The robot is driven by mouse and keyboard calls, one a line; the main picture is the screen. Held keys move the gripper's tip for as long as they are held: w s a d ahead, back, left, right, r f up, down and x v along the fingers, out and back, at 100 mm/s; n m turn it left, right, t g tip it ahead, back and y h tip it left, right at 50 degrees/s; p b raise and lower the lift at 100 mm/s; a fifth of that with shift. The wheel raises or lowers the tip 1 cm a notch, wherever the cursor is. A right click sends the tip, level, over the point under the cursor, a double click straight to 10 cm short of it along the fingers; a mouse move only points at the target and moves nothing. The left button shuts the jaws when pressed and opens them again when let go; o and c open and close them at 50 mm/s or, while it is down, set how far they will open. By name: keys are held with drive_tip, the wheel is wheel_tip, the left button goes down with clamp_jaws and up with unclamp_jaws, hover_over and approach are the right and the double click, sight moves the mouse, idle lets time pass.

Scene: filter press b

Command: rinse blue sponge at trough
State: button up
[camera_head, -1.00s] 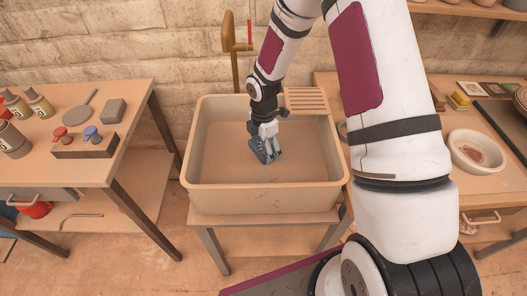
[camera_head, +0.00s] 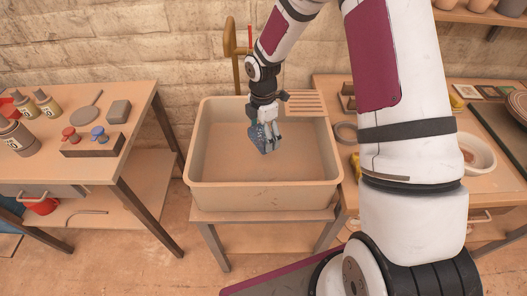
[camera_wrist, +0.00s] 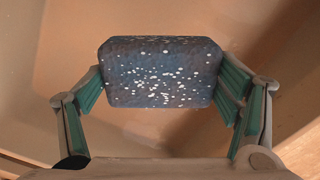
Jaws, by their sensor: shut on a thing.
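The trough (camera_head: 262,198) is a beige basin on a wooden stand, in the middle of the head view. My gripper (camera_head: 266,143) is inside its outline, a little right of its middle, pointing down. It is shut on the blue sponge (camera_head: 258,143). In the wrist view the sponge (camera_wrist: 160,72) is a dark blue block with white specks on its face, held between the two green-padded fingers of my gripper (camera_wrist: 160,85). The trough's inner wall and floor (camera_wrist: 150,130) show around it. How high the sponge is above the floor is hard to tell.
A brass tap (camera_head: 234,50) stands behind the trough. A slatted rack (camera_head: 306,104) lies at its back right corner. A left table (camera_head: 130,100) carries bottles and a block with red and blue knobs. A right table holds a white bowl (camera_head: 480,152), partly hidden by my arm.

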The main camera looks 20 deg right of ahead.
sight(263, 134)
drive_tip(key=shift+r+p, duration=1.3)
drive_tip(key=shift+r, duration=2.85)
wheel_tip(263, 134, up, 4)
drive_tip(key=shift+p, duration=0.55)
drive_tip(key=m, duration=0.5)
drive_tip(key=f+m, duration=0.1)
drive_tip(key=m, duration=0.4)
drive_tip(key=f+m, duration=0.1)
drive_tip(key=m, duration=0.4)
drive_tip(key=shift+s+f+m, duration=0.1)
drive_tip(key=shift+s+m, duration=0.1)
drive_tip(key=shift+m, duration=0.1)
drive_tip(key=m, duration=0.4)
drive_tip(key=shift+f+m, duration=0.3)
drive_tip(key=shift+m, duration=0.1)
